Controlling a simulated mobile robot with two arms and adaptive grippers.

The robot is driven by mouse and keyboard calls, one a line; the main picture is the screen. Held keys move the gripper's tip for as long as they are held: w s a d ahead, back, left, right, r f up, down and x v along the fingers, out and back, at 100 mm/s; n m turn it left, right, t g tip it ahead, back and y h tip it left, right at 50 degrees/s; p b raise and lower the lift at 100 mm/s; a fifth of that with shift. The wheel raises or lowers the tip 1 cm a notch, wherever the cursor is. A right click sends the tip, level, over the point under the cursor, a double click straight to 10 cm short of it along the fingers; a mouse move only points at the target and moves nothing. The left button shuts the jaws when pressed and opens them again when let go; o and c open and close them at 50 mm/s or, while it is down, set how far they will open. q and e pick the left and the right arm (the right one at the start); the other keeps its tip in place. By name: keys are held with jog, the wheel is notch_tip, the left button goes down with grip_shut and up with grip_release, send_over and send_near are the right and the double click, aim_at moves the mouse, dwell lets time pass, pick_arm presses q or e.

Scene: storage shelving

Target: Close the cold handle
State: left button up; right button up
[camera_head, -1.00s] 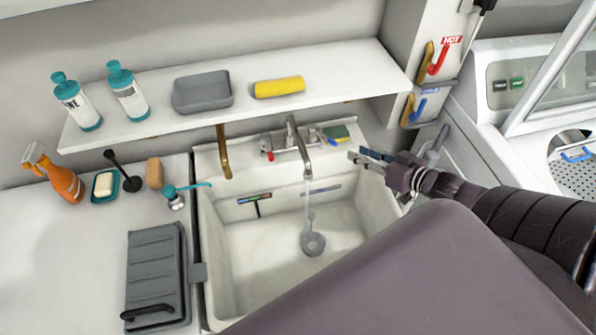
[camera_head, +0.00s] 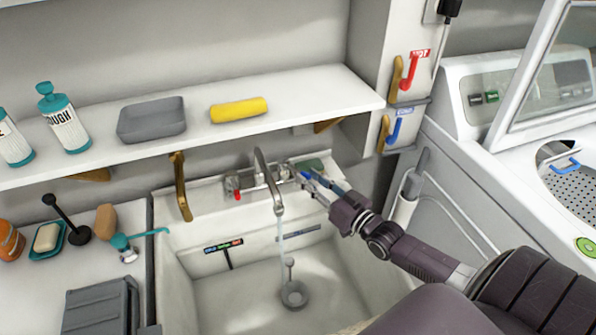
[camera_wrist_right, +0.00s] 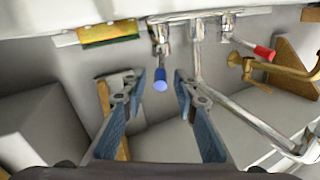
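The cold handle (camera_wrist_right: 160,80) has a blue tip and sits on the chrome faucet (camera_head: 265,180) above the sink. In the wrist view its tip shows between the two fingers of my right gripper (camera_wrist_right: 157,80). The fingers are open, with a gap on each side of it. In the head view my right gripper (camera_head: 311,177) is beside the faucet and partly hides the cold handle. The hot handle (camera_wrist_right: 264,53) has a red tip. A stream of water (camera_head: 283,235) falls from the spout. My left gripper is not in view.
A white shelf (camera_head: 300,97) hangs above the faucet, holding a grey tray (camera_head: 152,120) and a yellow roll (camera_head: 238,109). A green and yellow sponge (camera_wrist_right: 108,33) lies near the cold handle. A brass bracket (camera_head: 181,187) is left of the faucet. The sink basin (camera_head: 190,265) is below.

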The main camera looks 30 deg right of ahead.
aim_at(296, 169)
jog(key=shift+w+a, duration=0.15)
jog(key=shift+w, duration=1.1)
jog(key=shift+w+a, duration=0.2)
jog(key=shift+w, duration=1.05)
jog(key=shift+w+a, duration=0.15)
jog(key=shift+w, duration=1.1)
jog(key=shift+c, duration=0.3)
grip_shut()
jog(key=shift+s, duration=0.1)
